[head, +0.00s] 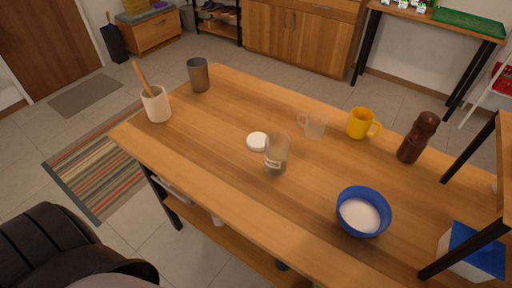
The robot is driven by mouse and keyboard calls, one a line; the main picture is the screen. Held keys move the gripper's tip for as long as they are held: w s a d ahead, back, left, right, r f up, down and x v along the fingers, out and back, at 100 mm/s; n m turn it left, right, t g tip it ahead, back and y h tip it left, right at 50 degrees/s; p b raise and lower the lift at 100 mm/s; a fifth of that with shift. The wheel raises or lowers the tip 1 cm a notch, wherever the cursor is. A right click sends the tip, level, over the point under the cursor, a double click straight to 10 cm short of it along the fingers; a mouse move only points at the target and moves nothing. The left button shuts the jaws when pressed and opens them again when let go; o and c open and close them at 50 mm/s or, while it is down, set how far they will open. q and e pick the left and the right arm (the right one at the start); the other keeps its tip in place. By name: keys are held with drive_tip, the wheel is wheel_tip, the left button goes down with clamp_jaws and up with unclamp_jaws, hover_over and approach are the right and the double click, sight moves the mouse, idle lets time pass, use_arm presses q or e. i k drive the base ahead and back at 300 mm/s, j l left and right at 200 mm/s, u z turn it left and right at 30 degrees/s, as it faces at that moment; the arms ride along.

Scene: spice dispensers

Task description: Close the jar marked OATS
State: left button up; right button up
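A clear jar (277,150) with a small label stands upright near the middle of the wooden table. The label is too small to read for certain. The jar has no lid on it, and its lower part looks greyish. A round white lid (258,141) lies flat on the table just left of the jar. Neither of my grippers shows in the head view.
The wooden table (215,150) also holds a white crock (156,105) with a wooden utensil, a grey cup (198,75), a clear mug (315,125), a yellow mug (359,123), a brown grinder (416,140) and a blue bowl (345,222). The table's front left is clear.

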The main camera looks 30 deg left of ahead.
sight(277, 143)
drive_tip(key=i+u, duration=0.15)
drive_tip(key=u, duration=0.25)
drive_tip(key=i+u, duration=0.2)
drive_tip(key=u, duration=0.2)
